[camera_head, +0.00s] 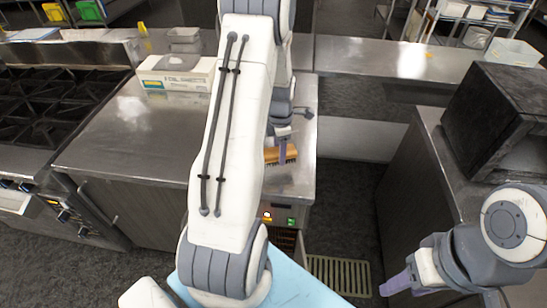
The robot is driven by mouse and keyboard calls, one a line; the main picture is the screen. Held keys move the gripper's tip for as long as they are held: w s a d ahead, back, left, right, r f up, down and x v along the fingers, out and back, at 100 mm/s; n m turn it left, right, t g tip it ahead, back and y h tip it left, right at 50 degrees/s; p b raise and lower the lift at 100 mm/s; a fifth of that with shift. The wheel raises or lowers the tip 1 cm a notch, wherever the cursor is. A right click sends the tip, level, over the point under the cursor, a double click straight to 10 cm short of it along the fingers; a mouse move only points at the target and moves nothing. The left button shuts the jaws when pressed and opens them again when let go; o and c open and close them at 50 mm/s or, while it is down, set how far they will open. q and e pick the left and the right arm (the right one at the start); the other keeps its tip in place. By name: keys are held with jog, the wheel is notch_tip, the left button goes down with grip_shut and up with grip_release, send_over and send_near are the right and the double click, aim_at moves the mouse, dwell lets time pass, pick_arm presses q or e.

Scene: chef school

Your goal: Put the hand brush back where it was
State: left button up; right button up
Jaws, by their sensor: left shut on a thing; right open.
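The hand brush (272,157) has an orange-brown wooden body with bristles along its lower edge. It is at the right end of the steel counter (135,130), partly hidden behind my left arm. My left gripper (284,152) is shut on the brush from above. I cannot tell whether the brush touches the counter top. My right gripper (398,284) is open and empty at the lower right, above the floor and well away from the brush.
A gas stove (50,105) adjoins the counter on the left. A white box (177,72) and small grey containers (184,38) stand at the back. A dark microwave-like box (500,100) stands on the right counter. A floor drain grate (338,272) lies between the counters.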

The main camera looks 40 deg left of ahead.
aim_at(274, 161)
pick_arm(q)
jog(key=shift+s+a+f, duration=0.45)
jog(key=shift+a+f, duration=0.05)
jog(key=shift+a, duration=0.25)
notch_tip(274, 161, down, 4)
jog(key=shift+r+p, duration=0.1)
jog(key=shift+p, duration=0.8)
jog(key=o, duration=1.3)
jog(key=shift+f, duration=0.2)
jog(key=shift+r, duration=0.1)
